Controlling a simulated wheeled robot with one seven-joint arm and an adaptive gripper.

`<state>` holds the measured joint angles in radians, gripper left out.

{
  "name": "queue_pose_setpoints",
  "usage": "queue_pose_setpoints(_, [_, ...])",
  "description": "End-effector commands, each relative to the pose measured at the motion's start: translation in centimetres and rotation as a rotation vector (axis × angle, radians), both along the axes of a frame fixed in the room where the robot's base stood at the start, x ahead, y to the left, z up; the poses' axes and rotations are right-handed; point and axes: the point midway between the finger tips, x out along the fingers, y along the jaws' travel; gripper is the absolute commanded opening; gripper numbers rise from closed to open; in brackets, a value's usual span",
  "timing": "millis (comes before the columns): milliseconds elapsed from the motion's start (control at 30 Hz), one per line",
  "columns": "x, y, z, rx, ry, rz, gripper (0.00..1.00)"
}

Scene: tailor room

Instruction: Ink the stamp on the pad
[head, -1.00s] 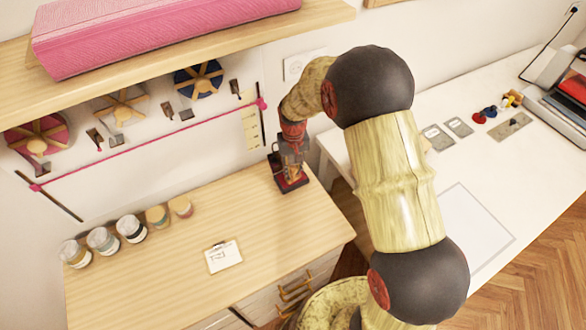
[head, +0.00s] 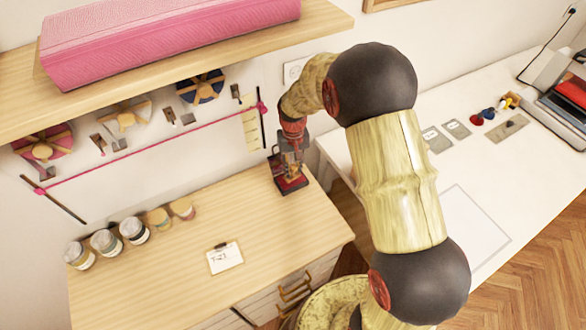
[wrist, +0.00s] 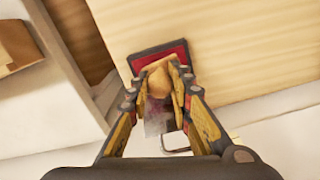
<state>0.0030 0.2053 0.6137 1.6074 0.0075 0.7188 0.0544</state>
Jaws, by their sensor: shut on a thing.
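The ink pad (head: 291,186) is a small dark tray with a red surface. It lies at the right back corner of the wooden table in the head view and also shows in the wrist view (wrist: 180,50). My gripper (wrist: 163,90) is shut on the stamp (wrist: 158,84), which has a rounded wooden handle, and holds it over the pad. The fingers hide the stamp's sides, and its underside is out of sight. I cannot tell whether it touches the pad. In the head view my gripper (head: 291,165) points down at the pad.
Several jars (head: 132,230) stand along the left back of the wooden table (head: 230,205). A card on a clip (head: 225,257) lies near the front. The table between is clear. A shelf with pink fabric (head: 170,38) hangs above. A white table (head: 400,165) stands at right.

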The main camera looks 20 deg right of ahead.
Motion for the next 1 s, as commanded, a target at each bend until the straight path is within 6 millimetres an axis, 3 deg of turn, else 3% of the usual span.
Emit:
queue_pose_setpoints(500, [0.1, 0.0, 3.9, 0.0, -0.004, 0.0, 0.0])
queue_pose_setpoints(1000, [0.1, 0.0, 3.9, 0.0, -0.004, 0.0, 0.0])
